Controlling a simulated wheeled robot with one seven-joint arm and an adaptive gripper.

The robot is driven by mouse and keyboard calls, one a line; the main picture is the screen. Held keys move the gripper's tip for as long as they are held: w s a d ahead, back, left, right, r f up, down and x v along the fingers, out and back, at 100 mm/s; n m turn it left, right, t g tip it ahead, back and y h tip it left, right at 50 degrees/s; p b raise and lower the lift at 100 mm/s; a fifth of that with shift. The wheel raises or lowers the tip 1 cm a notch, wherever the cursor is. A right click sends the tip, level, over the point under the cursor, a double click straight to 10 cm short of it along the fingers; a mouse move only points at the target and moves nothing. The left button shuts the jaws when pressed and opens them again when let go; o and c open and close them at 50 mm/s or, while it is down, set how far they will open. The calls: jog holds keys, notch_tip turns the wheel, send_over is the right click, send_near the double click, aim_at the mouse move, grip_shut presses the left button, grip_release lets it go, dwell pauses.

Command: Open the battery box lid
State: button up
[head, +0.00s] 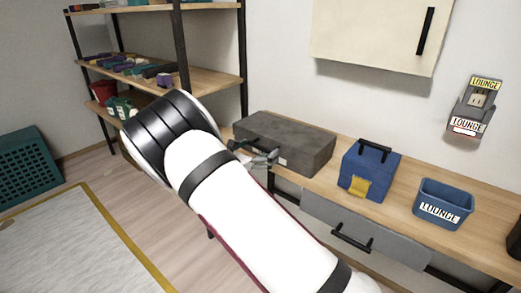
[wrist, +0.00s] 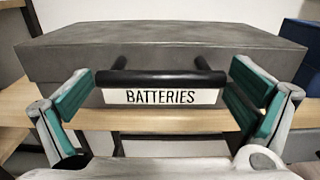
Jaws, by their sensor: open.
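The battery box is a long dark grey box (head: 297,140) on the wooden bench in the head view. In the wrist view the box (wrist: 170,45) fills the upper part, with a black bar handle (wrist: 160,78) on its front and a white "BATTERIES" label (wrist: 160,97) just below. The lid looks closed. My gripper (wrist: 160,100) is open, with one teal-padded finger on each side of the handle and label. In the head view my gripper (head: 262,160) is at the box's front, partly hidden by my arm. I cannot tell whether the fingers touch the box.
On the wooden bench (head: 400,205), right of the box, stand a blue lidded box (head: 368,172) with a yellow tag and a blue "LOUNGE" bin (head: 443,203). A grey drawer (head: 350,226) is below. A shelf unit (head: 210,85) stands left; a cream cabinet (head: 370,35) hangs above.

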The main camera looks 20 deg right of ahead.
jog(key=shift+w+d, duration=0.2)
jog(key=shift+d, duration=0.05)
